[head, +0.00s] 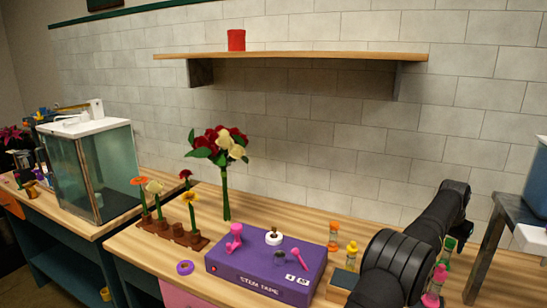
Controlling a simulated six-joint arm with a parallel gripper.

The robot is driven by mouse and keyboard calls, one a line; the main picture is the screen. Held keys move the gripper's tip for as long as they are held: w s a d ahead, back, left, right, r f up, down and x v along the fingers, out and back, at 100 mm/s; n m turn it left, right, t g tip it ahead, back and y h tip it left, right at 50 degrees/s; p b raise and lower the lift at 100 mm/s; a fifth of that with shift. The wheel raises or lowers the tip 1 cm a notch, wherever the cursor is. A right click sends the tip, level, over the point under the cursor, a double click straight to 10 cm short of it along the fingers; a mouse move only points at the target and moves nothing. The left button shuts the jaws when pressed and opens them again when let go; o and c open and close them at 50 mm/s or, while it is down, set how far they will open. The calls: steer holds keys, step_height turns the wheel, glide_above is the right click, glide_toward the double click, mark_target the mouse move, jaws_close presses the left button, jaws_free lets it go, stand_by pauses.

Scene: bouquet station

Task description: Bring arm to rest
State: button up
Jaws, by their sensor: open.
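My black arm crosses the lower right of the head view, over the right part of the wooden bench (150,248). Only thick arm links show. My gripper cannot be made out, so its fingertips and anything near them are hidden or outside the picture. A bouquet (225,165) of red and cream flowers with green stems stands upright on the bench near the wall, apart from my arm. A purple box marked STEM TAPE (262,278) sits to the left of my arm, with pink pieces and a white ring on top.
A brown rack (175,237) holds several single flowers; a purple ring (185,268) lies beside it. A wall shelf (300,57) carries a red object (236,40). A glass tank (95,165) stands at left.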

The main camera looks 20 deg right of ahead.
mark_target(449, 249)
steer(key=w+v, duration=0.1)
steer(key=v, duration=0.5)
steer(key=x, duration=0.7)
steer(key=s+x, duration=0.1)
steer(key=x, duration=0.3)
steer(key=shift+f, duration=0.1)
steer(key=shift+w+d, duration=0.1)
steer(key=shift+d, duration=0.1)
step_height(449, 249, up, 9)
steer(key=shift+a+r, duration=0.1)
steer(key=shift+r, duration=0.05)
steer(key=shift+s+a+r, duration=0.2)
steer(key=shift+r, duration=0.2)
steer(key=shift+n, duration=0.3)
steer(key=s+a+r, duration=0.3)
steer(key=a, duration=0.4)
steer(key=s+a+r, duration=0.4)
steer(key=a, duration=0.3)
steer(key=s+a+r, duration=0.3)
steer(key=s+a, duration=0.1)
steer(key=a, duration=0.3)
steer(key=shift+s+a+r, duration=0.2)
steer(key=shift+r, duration=0.15)
steer(key=shift+s+a+f, duration=0.1)
steer(key=shift+a+f, duration=0.05)
steer(key=shift+a, duration=0.35)
